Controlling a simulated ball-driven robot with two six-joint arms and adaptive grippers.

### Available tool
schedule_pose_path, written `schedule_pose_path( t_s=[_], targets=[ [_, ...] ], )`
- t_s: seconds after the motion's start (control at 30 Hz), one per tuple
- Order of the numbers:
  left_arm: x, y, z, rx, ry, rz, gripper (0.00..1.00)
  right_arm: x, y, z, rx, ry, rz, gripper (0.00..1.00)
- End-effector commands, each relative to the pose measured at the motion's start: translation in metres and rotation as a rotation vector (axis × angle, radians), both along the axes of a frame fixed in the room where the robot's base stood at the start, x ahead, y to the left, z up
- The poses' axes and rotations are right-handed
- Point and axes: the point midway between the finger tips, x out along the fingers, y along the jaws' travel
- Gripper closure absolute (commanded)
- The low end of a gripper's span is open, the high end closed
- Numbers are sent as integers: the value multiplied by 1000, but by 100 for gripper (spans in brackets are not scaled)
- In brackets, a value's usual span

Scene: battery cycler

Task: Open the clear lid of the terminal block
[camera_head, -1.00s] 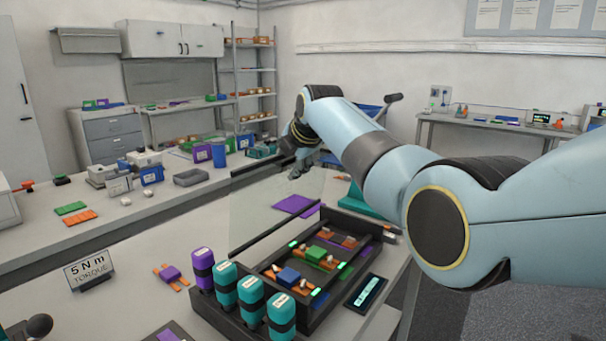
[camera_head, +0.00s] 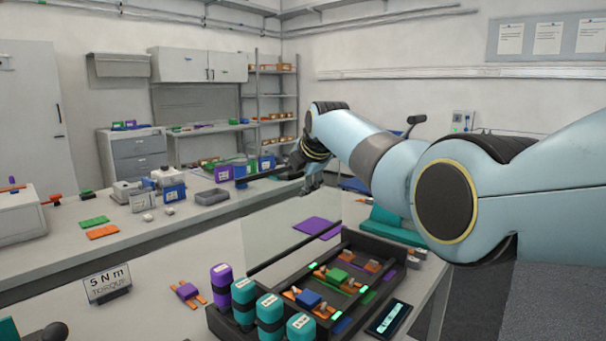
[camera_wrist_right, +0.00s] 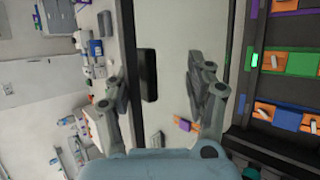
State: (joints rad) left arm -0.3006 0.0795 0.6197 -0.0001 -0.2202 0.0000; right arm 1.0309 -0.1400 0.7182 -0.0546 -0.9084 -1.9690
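The terminal block (camera_head: 392,270) is a dark tray with coloured modules and green lights on the bench. Its clear lid (camera_head: 290,232) stands raised, roughly upright, along the block's left long side. My right gripper (camera_head: 307,172) is at the lid's dark upper edge, small and partly hidden by my wrist. In the right wrist view, the two fingers of my right gripper (camera_wrist_right: 158,84) are spread. A dark handle (camera_wrist_right: 148,75) shows between them, with visible gaps on both sides. My left gripper is not in view.
Several teal and purple cylinders (camera_head: 243,302) stand along the block's front left. A torque sign (camera_head: 107,284) and a purple part (camera_head: 187,291) with orange tabs are on the bench left of it. A purple sheet (camera_head: 317,227) lies behind the lid.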

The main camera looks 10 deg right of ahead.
Motion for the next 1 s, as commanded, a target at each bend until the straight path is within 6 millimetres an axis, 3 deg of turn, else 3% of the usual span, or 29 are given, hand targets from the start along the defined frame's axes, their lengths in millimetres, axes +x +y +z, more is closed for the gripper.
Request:
schedule_pose_path(
  t_s=[0.03, 0.57, 0.77, 1.0],
  targets=[
    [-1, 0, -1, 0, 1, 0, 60, -3, 1, -9, -2, 17, 2, 44],
    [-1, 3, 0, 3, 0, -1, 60, -3, -3, -5, -8, 12, 0, 44],
    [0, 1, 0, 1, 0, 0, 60, -13, -3, 7, -8, 7, 1, 44],
    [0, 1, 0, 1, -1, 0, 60, -43, -6, 36, -5, 2, 1, 44]
  ],
)
